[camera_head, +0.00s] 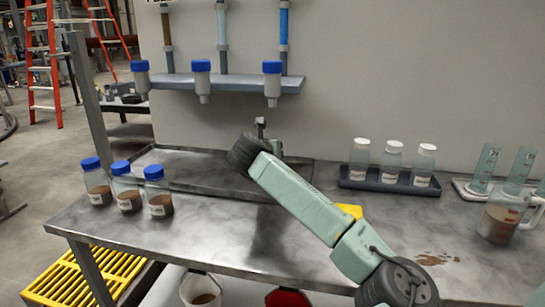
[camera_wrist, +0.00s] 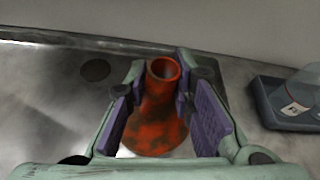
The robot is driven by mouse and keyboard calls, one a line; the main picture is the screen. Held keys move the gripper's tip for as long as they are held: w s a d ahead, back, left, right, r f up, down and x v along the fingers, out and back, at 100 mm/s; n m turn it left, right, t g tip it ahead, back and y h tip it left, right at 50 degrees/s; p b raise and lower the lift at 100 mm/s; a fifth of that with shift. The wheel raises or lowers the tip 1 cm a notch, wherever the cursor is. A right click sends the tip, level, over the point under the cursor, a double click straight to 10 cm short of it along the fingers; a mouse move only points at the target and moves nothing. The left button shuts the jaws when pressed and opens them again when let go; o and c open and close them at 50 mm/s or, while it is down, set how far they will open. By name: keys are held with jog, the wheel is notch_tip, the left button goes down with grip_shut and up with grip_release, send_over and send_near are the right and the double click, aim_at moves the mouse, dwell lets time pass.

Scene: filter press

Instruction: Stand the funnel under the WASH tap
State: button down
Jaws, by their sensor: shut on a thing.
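The funnel (camera_wrist: 155,125) is orange-red with dark stains and shows in the wrist view, between the purple pads of my gripper (camera_wrist: 163,88). My gripper is shut on it. Its narrow open end is at the top of that picture and its wider body is lower down. In the head view my gripper (camera_head: 262,130) is over the back of the bench, below and left of the right-hand tap; the funnel is hidden there. Three taps hang from the wall shelf: left (camera_head: 141,78), middle (camera_head: 202,80), right (camera_head: 272,83). Their labels are cut off, so I cannot tell which is WASH.
A shallow metal tray (camera_head: 185,165) lies at the back of the bench. Several blue-capped sample bottles (camera_head: 128,190) stand left. A dark rack (camera_head: 385,185) of white-capped bottles stands right, with a jug (camera_head: 497,220) and cylinders (camera_head: 485,165) beyond. The bench front is mostly clear.

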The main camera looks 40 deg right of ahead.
notch_tip(320, 180, down, 3)
jog(key=shift+f+p, duration=0.15)
jog(key=shift+p, duration=0.7)
jog(key=shift+f, duration=0.1)
jog(key=shift+f+b, duration=0.2)
jog(key=shift+b, duration=0.3)
jog(key=c, duration=1.4)
grip_release()
jog(key=shift+r+p, duration=0.2)
jog(key=shift+p, duration=0.1)
jog(key=shift+a, duration=0.1)
jog(key=b+v, duration=0.4)
jog(key=v, duration=0.8)
jog(key=shift+r, duration=0.1)
